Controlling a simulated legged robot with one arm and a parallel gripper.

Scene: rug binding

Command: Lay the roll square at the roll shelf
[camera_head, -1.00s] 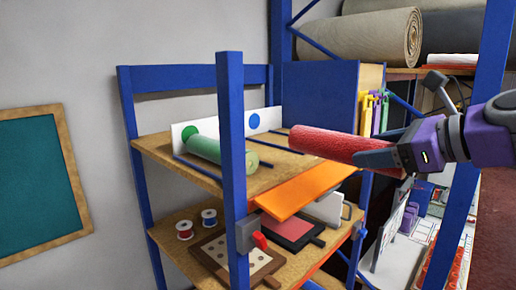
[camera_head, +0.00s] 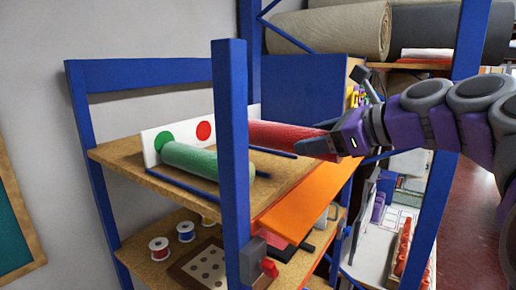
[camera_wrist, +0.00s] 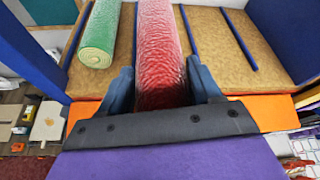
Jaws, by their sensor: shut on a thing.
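My gripper (camera_wrist: 163,95) is shut on the red roll (camera_wrist: 162,40), with one finger on each side of its near end. In the head view the red roll (camera_head: 290,137) reaches from my gripper (camera_head: 335,146) in over the upper shelf (camera_head: 125,158). Its far part passes behind the blue post. In the wrist view it points away from me, roughly in line with the blue rails, to the right of the green roll (camera_wrist: 100,38). I cannot tell whether it touches the shelf. The green roll (camera_head: 205,160) lies on the shelf by the white backboard.
The backboard shows a green dot (camera_head: 164,141) and a red dot (camera_head: 204,131). A blue post (camera_head: 231,170) stands at the front corner. An orange flap (camera_head: 305,200) slopes from the shelf's front edge. A shelf bay with blue rails (camera_wrist: 240,40) is empty to the right.

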